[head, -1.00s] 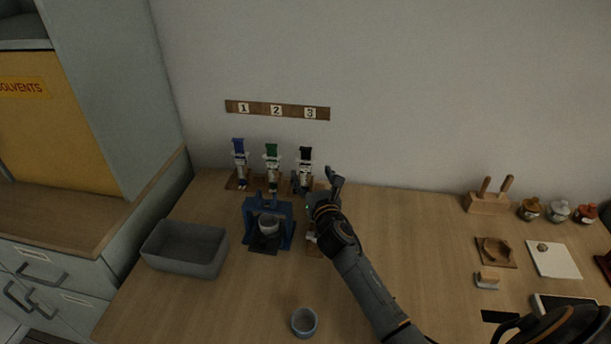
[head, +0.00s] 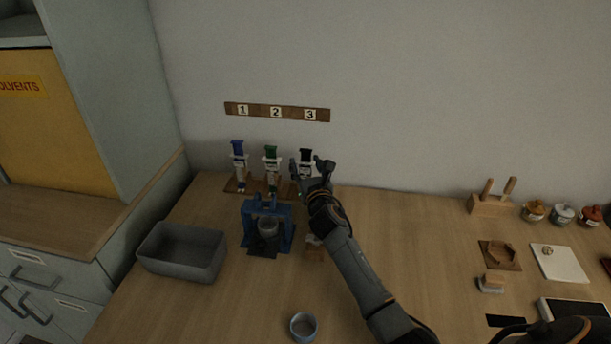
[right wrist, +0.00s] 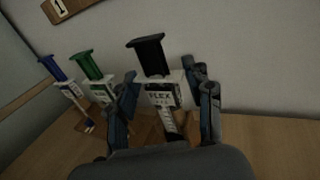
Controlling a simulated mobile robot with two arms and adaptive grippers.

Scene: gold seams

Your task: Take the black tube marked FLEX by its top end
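The black tube marked FLEX (right wrist: 160,95) stands upright in its rack, third in the row under the label 3; its black top end (head: 306,154) shows above my gripper in the head view. My right gripper (head: 313,168) is at the tube. In the right wrist view its two fingers (right wrist: 165,88) are spread, one on each side of the tube's white labelled part, with gaps visible. The black top (right wrist: 150,54) rises beyond the fingertips. The tube's lower part is partly hidden by my gripper in the head view. My left gripper is not in view.
A blue-topped tube (head: 239,160) and a green-topped tube (head: 271,160) stand left of it. A grey bin (head: 182,252) is at left; another cup (head: 303,326) is nearer.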

